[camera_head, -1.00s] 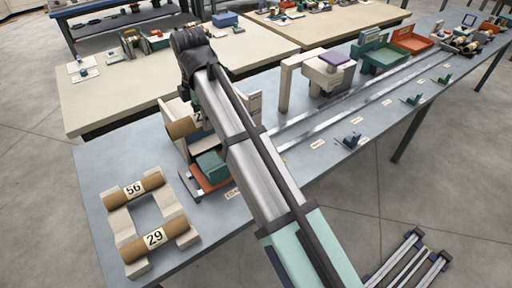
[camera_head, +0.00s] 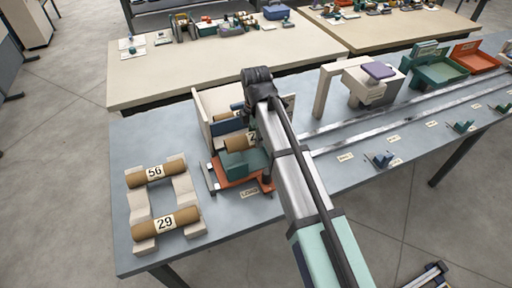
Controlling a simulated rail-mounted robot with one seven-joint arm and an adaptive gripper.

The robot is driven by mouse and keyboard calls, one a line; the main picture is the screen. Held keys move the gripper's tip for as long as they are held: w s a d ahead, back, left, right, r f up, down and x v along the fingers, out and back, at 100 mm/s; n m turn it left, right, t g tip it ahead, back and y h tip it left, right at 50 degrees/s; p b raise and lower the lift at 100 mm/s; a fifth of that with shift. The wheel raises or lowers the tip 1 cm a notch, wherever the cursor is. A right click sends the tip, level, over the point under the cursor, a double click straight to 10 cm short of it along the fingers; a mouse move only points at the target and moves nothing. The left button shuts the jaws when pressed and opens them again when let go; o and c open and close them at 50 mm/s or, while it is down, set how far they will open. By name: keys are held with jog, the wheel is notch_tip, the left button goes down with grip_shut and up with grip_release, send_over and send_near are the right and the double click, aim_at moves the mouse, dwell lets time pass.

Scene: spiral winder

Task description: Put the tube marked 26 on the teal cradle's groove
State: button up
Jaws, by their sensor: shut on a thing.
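A brown cardboard tube (camera_head: 238,142) is held just above and behind the teal cradle (camera_head: 257,161). Its label shows a "2"; my arm covers the rest of the number. The cradle stands on an orange base at the front of the winder station, and my arm covers its right part. My gripper is mostly hidden behind my own forearm, below the dark wrist, and is shut on this tube. I cannot tell whether the tube touches the groove.
Tubes marked 56 (camera_head: 155,172) and 29 (camera_head: 166,223) lie on a pale rack at the left. A pale-walled bin (camera_head: 204,119) behind the cradle holds another tube (camera_head: 228,115). Rails (camera_head: 385,103) run right past a pale machine (camera_head: 368,82). Bare table lies left of the bin.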

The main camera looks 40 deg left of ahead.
jog(key=shift+f+p, duration=0.5)
jog(key=shift+f, duration=2.95)
jog(key=o, duration=1.2)
jog(key=shift+f, duration=0.1)
jog(key=shift+c, duration=0.2)
notch_tip(320, 180, up, 12)
jog(key=shift+r+b, duration=0.15)
jog(key=shift+b, duration=0.9)
